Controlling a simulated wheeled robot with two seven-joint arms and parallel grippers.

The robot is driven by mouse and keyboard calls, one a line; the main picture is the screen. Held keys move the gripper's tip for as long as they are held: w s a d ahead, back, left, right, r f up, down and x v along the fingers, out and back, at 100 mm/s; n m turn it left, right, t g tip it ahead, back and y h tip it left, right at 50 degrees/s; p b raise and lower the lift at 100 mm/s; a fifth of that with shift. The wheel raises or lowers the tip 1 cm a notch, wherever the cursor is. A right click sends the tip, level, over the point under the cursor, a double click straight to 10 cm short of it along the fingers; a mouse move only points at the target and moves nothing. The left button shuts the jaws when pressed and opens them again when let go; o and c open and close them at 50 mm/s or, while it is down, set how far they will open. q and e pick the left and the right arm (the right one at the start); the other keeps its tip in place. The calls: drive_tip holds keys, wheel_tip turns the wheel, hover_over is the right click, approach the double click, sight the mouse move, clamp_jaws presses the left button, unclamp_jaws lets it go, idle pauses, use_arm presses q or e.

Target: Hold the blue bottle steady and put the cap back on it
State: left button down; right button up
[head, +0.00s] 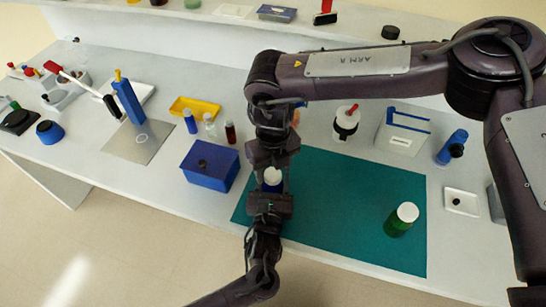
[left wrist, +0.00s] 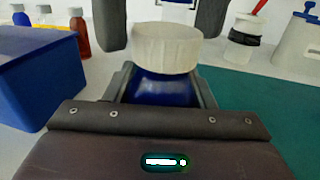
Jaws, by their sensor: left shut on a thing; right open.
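The blue bottle (left wrist: 165,87) stands upright between the fingers of my left gripper (head: 270,200), which is shut on it at the near edge of the teal mat. The white cap (left wrist: 168,47) is on top of the bottle, and it also shows in the head view (head: 272,175). I cannot tell whether it is screwed tight. My right gripper (head: 272,162) is just above the cap. In the left wrist view its two dark fingers (left wrist: 163,22) are apart, one on each side above the cap, holding nothing. The bottle's lower part is hidden by my left gripper.
A green bottle with a white cap (head: 400,220) stands on the teal mat (head: 340,215) at the right. A blue box (head: 210,167) and small vials (head: 210,125) are to the left. A white canister (head: 346,122) stands behind the mat. The mat's middle is clear.

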drive_tip(key=shift+f, duration=0.5)
drive_tip(key=c, duration=1)
drive_tip(key=shift+m, duration=0.9)
drive_tip(key=o, duration=1.1)
drive_tip(key=shift+o, duration=0.2)
drive_tip(key=shift+r, duration=0.1)
wheel_tip(320, 180, up, 12)
